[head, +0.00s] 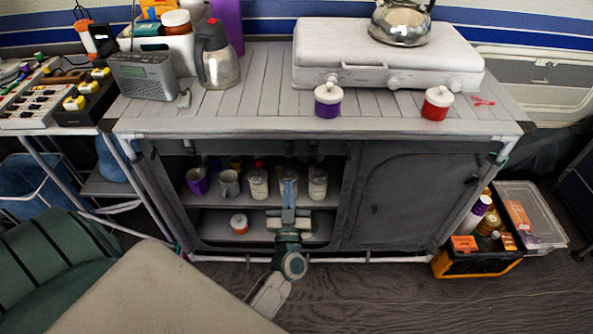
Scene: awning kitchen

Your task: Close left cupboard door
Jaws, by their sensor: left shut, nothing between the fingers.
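The grey camping cupboard (440,133) stands ahead in the head view. Its left compartment is open, showing a shelf (215,209) with cups and jars. I cannot clearly make out the left door panel; a dark strip (166,195) runs down the left side of the opening, and I cannot tell if it is the door or the frame. The right door (400,198) is shut. My left gripper (289,186) is shut and empty, in front of the opening near its right half, hiding part of the shelf. My right gripper is not in view.
Inside are a purple cup (197,182), a grey mug (229,183), several jars and a low jar (239,224). An orange-black crate (478,266) stands at right. A green chair (40,270) and a beige surface (150,295) fill the lower left.

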